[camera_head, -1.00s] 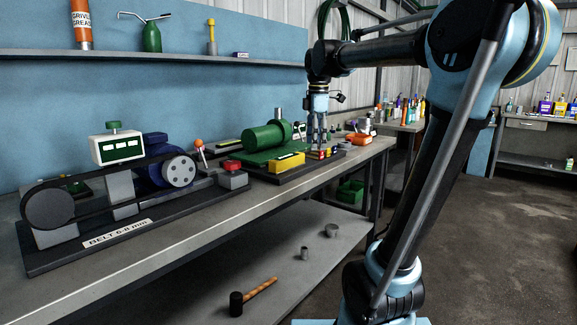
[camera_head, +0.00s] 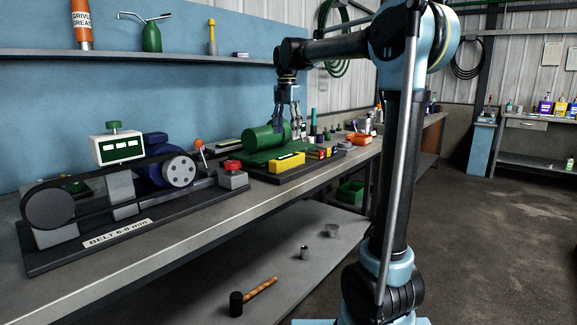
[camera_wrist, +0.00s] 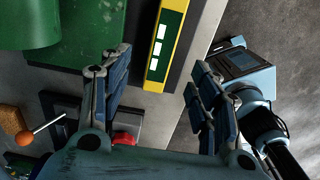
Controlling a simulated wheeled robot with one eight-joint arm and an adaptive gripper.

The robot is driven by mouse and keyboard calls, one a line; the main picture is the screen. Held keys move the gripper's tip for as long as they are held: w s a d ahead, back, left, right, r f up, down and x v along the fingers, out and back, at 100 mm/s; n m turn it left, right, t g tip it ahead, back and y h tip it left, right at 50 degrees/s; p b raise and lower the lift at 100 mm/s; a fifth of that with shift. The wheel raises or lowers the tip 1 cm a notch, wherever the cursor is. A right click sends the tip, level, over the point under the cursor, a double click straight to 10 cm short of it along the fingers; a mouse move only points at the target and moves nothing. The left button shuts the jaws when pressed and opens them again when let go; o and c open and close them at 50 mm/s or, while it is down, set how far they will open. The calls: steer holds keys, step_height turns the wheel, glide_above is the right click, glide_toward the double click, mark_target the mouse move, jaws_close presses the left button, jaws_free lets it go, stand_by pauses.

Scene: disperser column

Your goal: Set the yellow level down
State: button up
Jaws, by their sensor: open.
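The yellow level (camera_head: 287,162) lies on a dark base plate in front of a green cylindrical machine (camera_head: 263,140). In the wrist view the level (camera_wrist: 153,72) is a yellow bar with a green face and white windows. My gripper (camera_head: 290,134) is above the base plate, by the green machine and the level. In the wrist view its fingers (camera_wrist: 158,80) are spread wide, with the level's near end showing between them. The gripper is open and holds nothing. The level's far end is cut off by the top of the wrist view.
A red-topped grey box (camera_head: 232,173) and an orange-knobbed lever (camera_head: 198,146) stand left of the level. Coloured blocks (camera_head: 324,152) lie to its right. A belt drive (camera_head: 110,195) fills the bench's left part. The bench's front strip (camera_head: 175,235) is clear.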

mark_target(288, 156)
step_height(288, 156, down, 6)
steer(key=shift+f, duration=0.1)
steer(key=shift+s+d+f, duration=0.1)
steer(key=shift+f, duration=1.25)
steer(key=shift+s+d+f, duration=0.1)
steer(key=shift+f, duration=1.25)
steer(key=shift+c, duration=0.3)
jaws_close()
